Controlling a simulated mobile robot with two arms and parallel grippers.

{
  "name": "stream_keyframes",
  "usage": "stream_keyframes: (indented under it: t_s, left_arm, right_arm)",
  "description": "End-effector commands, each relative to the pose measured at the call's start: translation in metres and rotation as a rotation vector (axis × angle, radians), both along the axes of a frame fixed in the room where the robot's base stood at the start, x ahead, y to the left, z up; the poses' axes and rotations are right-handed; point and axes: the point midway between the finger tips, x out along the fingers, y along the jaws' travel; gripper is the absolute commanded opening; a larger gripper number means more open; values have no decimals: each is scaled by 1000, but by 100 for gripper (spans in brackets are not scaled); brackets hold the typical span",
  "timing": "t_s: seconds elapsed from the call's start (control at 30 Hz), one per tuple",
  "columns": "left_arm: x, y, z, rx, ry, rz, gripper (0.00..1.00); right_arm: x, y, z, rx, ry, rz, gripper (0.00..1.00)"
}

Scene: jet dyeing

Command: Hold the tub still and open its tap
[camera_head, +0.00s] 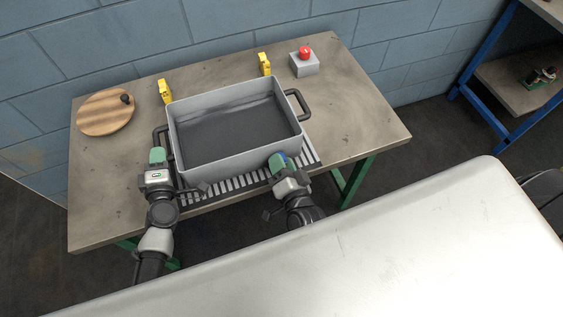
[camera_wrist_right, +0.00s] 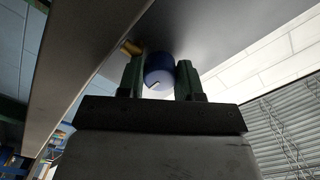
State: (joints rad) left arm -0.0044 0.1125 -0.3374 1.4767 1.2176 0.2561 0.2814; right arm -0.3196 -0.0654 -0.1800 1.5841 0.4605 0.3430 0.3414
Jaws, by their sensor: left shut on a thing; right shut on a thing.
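The grey tub (camera_head: 236,142) stands on the workbench, partly over a dark slatted grate. It has a dark handle on each short side, and its inside floor is dark. My left gripper (camera_head: 157,156) is at the tub's left side, shut on the left handle (camera_head: 160,136). My right gripper (camera_head: 278,163) is at the tub's front wall near its right corner. In the right wrist view its green fingers (camera_wrist_right: 160,75) are on either side of the blue round tap knob (camera_wrist_right: 159,66), shut on it. A brass-coloured piece of the tap (camera_wrist_right: 131,47) shows behind the left finger.
Two yellow blocks (camera_head: 165,91) (camera_head: 265,64) stand behind the tub. A grey box with a red button (camera_head: 305,63) is at the back right. A round wooden board with a black knob (camera_head: 105,112) lies at the left. The bench (camera_head: 350,110) is clear at the right.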

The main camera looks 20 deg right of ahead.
Motion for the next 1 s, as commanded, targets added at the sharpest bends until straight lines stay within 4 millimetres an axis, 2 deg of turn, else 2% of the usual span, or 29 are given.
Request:
stream_keyframes:
  t_s: [0.5,0.53,0.67,1.0]
  left_arm:
    - [-1,0,-2,4,4,0,0]
    - [-1,0,-2,4,4,0,0]
    - [-1,0,-2,4,4,0,0]
    - [-1,0,-2,4,4,0,0]
  right_arm:
    - [0,0,0,-18,0,0,11]
    - [0,0,0,-18,0,0,40]
    - [0,0,0,-17,0,0,60]
    - [-3,0,-1,-16,1,0,61]
